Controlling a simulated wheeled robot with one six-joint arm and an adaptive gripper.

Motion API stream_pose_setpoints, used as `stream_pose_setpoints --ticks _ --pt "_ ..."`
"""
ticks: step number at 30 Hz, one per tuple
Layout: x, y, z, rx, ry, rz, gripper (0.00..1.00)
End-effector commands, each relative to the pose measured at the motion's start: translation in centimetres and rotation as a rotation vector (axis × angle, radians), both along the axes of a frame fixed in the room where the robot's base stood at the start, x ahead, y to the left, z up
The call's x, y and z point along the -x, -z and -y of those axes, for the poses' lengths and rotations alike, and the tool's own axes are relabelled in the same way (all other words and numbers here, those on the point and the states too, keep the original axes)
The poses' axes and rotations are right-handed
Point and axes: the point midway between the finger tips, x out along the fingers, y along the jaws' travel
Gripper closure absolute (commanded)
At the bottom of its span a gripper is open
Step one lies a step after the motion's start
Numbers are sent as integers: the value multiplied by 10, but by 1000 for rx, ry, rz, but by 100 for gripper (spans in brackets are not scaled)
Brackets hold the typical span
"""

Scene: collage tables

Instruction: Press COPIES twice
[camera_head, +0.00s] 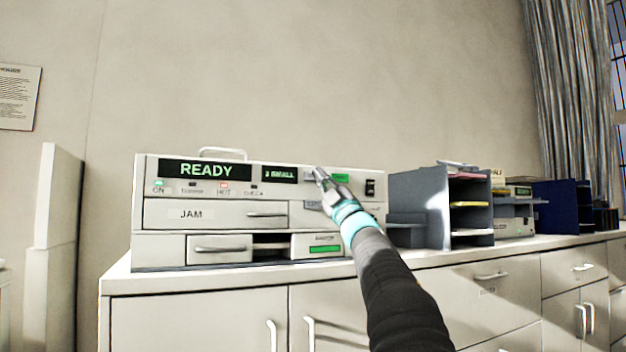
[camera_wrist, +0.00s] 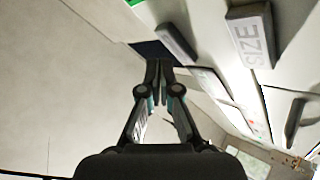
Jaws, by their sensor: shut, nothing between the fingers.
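A pale copier (camera_head: 215,213) stands on the cabinet in the head view. Its wide display (camera_head: 205,170) reads READY and a smaller display (camera_head: 281,174) seems to read 1 SMALL. My gripper (camera_head: 318,173) is shut and empty, with its fingertips in front of the panel just right of the small display. In the wrist view my gripper (camera_wrist: 159,66) points at the panel, close to a grey key (camera_wrist: 177,43) whose lettering I cannot read. A key marked SIZE (camera_wrist: 252,36) lies to its right. No COPIES label is readable; my gripper covers part of the panel. I cannot tell whether the fingertips touch.
A green key (camera_head: 340,178) and a dark switch (camera_head: 370,187) are to the right on the panel. A drawer marked JAM (camera_head: 215,214) is below. A grey paper sorter (camera_head: 462,207) stands right of the copier. The cabinet top (camera_head: 118,271) bounds the space below.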

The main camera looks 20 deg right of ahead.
Motion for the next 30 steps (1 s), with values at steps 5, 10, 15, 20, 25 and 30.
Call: stream_pose_setpoints --ticks 5,10,15,20,25,30 --pt "0 0 0 0 0 0 100" --pt "10 2 0 1 0 1 100" --pt "25 2 1 1 1 0 100" --pt "39 2 2 0 1 1 100" --pt "48 1 1 0 0 0 100" --pt "50 0 1 1 0 -1 100"
